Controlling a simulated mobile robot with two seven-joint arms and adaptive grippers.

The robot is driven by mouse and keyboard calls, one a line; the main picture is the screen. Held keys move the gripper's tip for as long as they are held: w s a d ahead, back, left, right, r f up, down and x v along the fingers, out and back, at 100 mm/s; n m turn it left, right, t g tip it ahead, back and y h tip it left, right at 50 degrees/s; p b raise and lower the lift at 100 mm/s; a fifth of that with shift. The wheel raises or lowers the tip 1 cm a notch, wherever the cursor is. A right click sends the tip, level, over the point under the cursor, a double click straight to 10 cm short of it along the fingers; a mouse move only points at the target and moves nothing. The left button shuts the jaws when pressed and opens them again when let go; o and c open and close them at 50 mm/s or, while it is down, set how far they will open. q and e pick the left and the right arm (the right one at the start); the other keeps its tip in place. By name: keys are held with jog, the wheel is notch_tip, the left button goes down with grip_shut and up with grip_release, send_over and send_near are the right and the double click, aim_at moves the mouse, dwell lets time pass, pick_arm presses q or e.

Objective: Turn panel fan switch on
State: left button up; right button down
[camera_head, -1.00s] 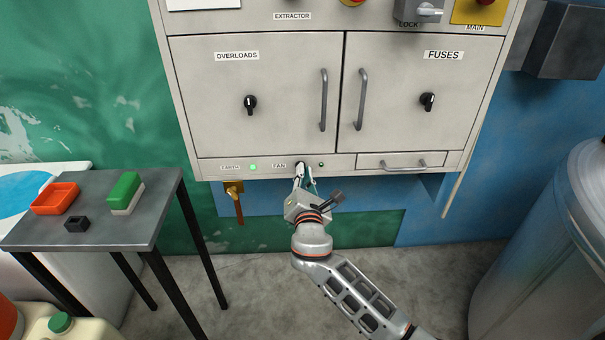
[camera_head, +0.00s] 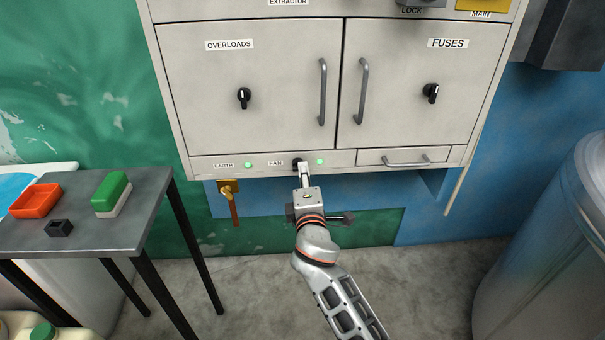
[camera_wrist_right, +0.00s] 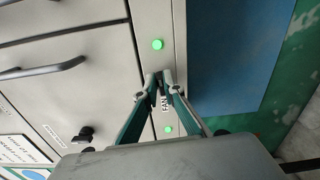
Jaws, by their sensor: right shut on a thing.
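The fan switch is a small black knob (camera_head: 297,162) on the strip along the cabinet's bottom, just right of the FAN label (camera_head: 275,163). A small lamp (camera_head: 320,161) to its right glows green. My right gripper (camera_head: 302,169) is at the knob, shut on it, with the arm coming up from below. In the right wrist view the fingertips (camera_wrist_right: 160,78) come together beside the FAN label (camera_wrist_right: 164,103) and hide the knob. The fan lamp (camera_wrist_right: 157,44) shows green there too. My left gripper is not in view.
The grey cabinet has two doors with bar handles (camera_head: 322,92) above the strip. A small drawer (camera_head: 402,158) is to the right. A brass fitting (camera_head: 229,190) hangs below left. A metal table (camera_head: 120,235) stands left, a big metal drum (camera_head: 545,250) right.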

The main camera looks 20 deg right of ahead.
jog(key=shift+f+m, duration=0.2)
jog(key=shift+m, duration=0.4)
jog(key=c, duration=2.2)
grip_release()
jog(key=shift+o, duration=0.2)
jog(key=shift+r, duration=0.1)
notch_tip(320, 180, up, 10)
jog(key=shift+a+r, duration=0.15)
jog(key=shift+r, duration=0.1)
jog(key=shift+f, duration=0.1)
